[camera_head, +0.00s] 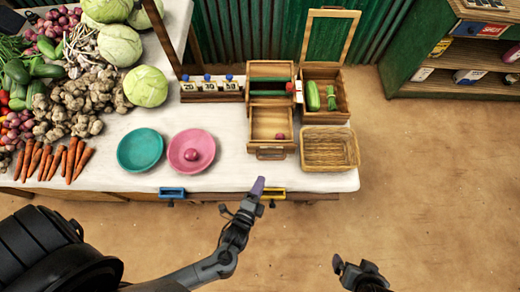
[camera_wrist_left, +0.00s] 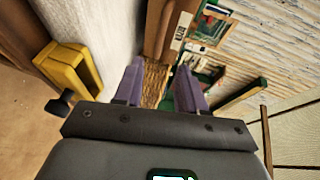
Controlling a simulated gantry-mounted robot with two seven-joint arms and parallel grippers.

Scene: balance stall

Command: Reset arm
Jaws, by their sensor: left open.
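My left gripper (camera_head: 257,188) hangs at the table's front edge, in front of the drawer unit, with purple fingertips. In the left wrist view its two fingers (camera_wrist_left: 160,82) stand apart with nothing held between them. My right arm's end (camera_head: 358,272) shows at the bottom right, over the bare floor, away from the table. Its fingers are too unclear to tell open or shut.
The table holds a teal bowl (camera_head: 140,150), a pink bowl (camera_head: 206,150) with a round reddish item inside, an open wooden drawer (camera_head: 287,128), a wicker basket (camera_head: 330,148), and vegetables at left. A yellow handle (camera_wrist_left: 72,70) is near the left gripper. Floor at right is clear.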

